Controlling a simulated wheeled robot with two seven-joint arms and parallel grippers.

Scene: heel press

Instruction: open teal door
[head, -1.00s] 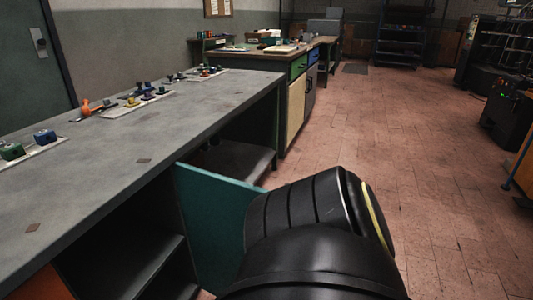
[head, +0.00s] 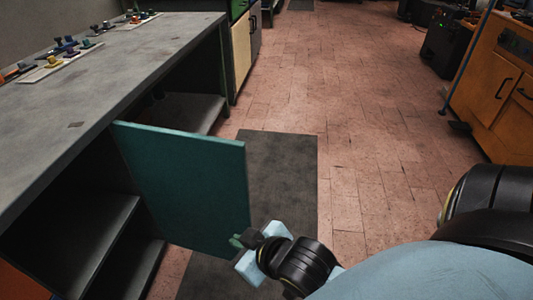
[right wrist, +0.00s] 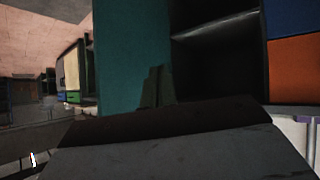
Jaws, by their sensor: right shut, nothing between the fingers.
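The teal door (head: 190,185) stands swung out from the grey workbench, with the dark shelved compartment open behind it. It also shows in the right wrist view (right wrist: 132,55). My right gripper (head: 241,242) is shut and empty at the door's lower free corner. In the right wrist view its dark fingers (right wrist: 156,86) overlap the door's edge near the compartment side. I cannot tell whether they touch the door. No handle can be made out. My left gripper is in neither view.
The workbench top (head: 110,75) carries trays of small parts. A dark mat (head: 285,170) lies on the floor beyond the door. An orange cabinet (head: 498,85) stands at the right. The tiled floor (head: 365,120) between is clear.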

